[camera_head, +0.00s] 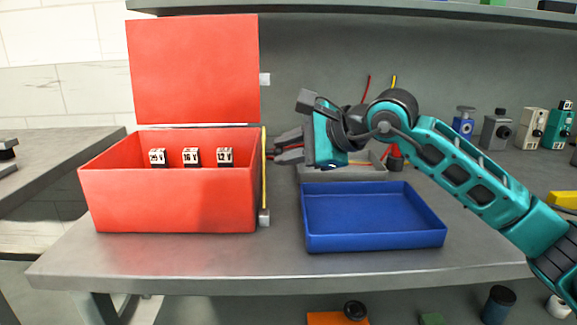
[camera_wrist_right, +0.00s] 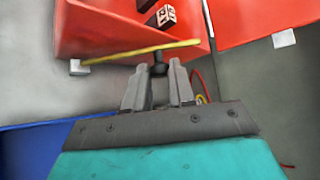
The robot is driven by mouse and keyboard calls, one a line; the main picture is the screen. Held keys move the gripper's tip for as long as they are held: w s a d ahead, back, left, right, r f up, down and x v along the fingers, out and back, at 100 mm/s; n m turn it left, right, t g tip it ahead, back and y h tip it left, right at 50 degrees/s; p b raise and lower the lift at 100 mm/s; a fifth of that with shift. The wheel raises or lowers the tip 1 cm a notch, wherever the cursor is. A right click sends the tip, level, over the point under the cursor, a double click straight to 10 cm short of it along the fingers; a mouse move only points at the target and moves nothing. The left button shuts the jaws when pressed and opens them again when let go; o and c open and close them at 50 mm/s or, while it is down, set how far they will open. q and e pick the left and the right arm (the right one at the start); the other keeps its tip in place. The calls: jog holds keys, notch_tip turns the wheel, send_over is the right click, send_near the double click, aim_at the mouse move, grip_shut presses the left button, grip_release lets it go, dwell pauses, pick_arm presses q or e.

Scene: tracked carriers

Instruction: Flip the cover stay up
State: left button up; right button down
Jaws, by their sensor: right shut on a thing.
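The red box (camera_head: 165,200) stands at the left of the bench with its red cover (camera_head: 193,70) raised. The cover stay is a thin yellow rod (camera_head: 264,165) along the box's right side, running from a grey block (camera_head: 264,217) near the front. Its far end is below and apart from the grey catch (camera_head: 265,79) on the cover's edge. My right gripper (camera_head: 277,150) is at the stay from the right. In the right wrist view, its fingers (camera_wrist_right: 158,88) are shut on the dark knob (camera_wrist_right: 159,69) of the yellow stay (camera_wrist_right: 140,51). My left gripper is out of view.
Three small labelled blocks (camera_head: 191,157) sit inside the box. An empty blue tray (camera_head: 372,215) lies right of it, below my right arm, with a grey tray (camera_head: 345,173) behind. Several small devices (camera_head: 496,130) stand at the back right. The front bench strip is clear.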

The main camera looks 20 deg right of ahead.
jog(key=shift+s, duration=0.1)
jog(key=shift+r, duration=0.1)
dwell(0.4)
jog(key=c, duration=0.9)
grip_release()
jog(key=shift+c, duration=0.2)
jog(key=shift+s, duration=0.1)
jog(key=v, duration=1.2)
jog(key=shift+s+d+p, duration=0.2)
jog(key=shift+s+p, duration=0.1)
jog(key=shift+s, duration=0.05)
jog(key=shift+s, duration=0.1)
